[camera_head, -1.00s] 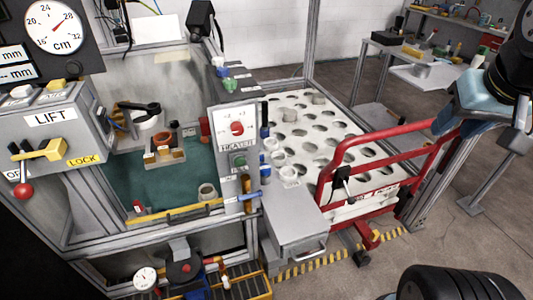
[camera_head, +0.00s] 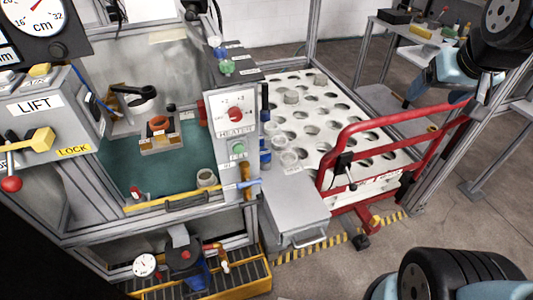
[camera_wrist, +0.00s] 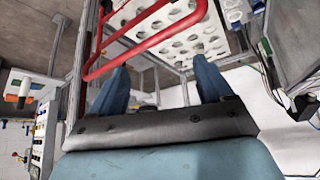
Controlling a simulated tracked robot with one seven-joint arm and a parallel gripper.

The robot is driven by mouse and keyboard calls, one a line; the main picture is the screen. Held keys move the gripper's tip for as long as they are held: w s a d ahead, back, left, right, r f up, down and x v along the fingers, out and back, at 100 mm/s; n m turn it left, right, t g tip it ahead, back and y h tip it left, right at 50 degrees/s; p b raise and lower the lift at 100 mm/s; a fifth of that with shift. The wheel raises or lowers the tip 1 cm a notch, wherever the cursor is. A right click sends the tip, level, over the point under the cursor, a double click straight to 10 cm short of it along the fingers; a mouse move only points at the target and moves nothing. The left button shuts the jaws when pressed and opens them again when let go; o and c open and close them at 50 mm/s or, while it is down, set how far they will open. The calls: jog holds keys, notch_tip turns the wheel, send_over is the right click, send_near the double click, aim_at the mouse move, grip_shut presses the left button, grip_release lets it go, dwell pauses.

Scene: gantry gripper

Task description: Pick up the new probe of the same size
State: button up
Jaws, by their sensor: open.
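My gripper (camera_wrist: 160,82) is open and empty in the wrist view, its two blue fingers wide apart, with the white holed rack (camera_wrist: 178,42) and red rail beyond them. The rack (camera_head: 340,112) stands at centre right. I cannot tell which of these is the probe. Another pale cup (camera_head: 206,178) stands on the cabinet's green floor.
A red tubular frame (camera_head: 385,128) crosses the rack's right side. A heater panel (camera_head: 236,115) stands between cabinet and rack. A grey box (camera_head: 293,207) sits in front. Inside the cabinet is a fixture with an orange ring (camera_head: 158,124). A lift panel (camera_head: 40,115) is left.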

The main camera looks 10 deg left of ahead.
jog(key=w+a+f+n+t+y, duration=0.1)
jog(key=w+a+f+n, duration=0.1)
jog(key=w+a+f, duration=0.65)
jog(key=n+t+y, duration=0.2)
jog(key=n+y, duration=0.4)
jog(key=y, duration=0.2)
send_near(267, 155)
jog(key=x, duration=1.1)
jog(key=shift+w+a+f, duration=0.1)
jog(key=shift+w+a, duration=0.05)
jog(key=shift+c, duration=0.2)
jog(key=c, duration=1)
jog(key=shift+c, duration=0.4)
